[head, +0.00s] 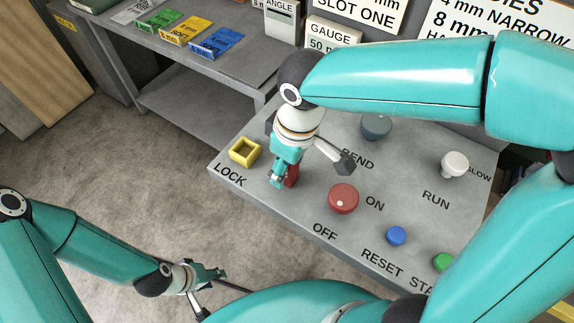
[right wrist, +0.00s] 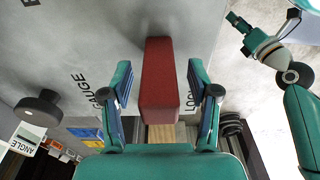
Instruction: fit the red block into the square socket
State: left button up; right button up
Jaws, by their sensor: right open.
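The red block (head: 292,175) is on the grey panel, partly hidden behind my right gripper (head: 279,177). In the right wrist view the red block (right wrist: 160,80) lies between the two blue-padded fingers of my right gripper (right wrist: 157,72), with a gap on each side. The right gripper is open. The square socket (head: 244,152) is a yellow square frame with a dark opening, near the panel's left corner by the word LOCK, left of the block. My left gripper (head: 212,285) hangs off the panel's front left side, its fingers apart and empty.
A red knob (head: 343,198), a blue button (head: 396,235), a green button (head: 443,262), a white knob (head: 455,164) and a dark knob (head: 376,126) stand on the panel (head: 318,222). Behind is a bench (head: 180,68) with coloured boxes. Floor is clear at left.

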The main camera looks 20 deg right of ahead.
grip_shut()
jog(key=shift+r, duration=0.1)
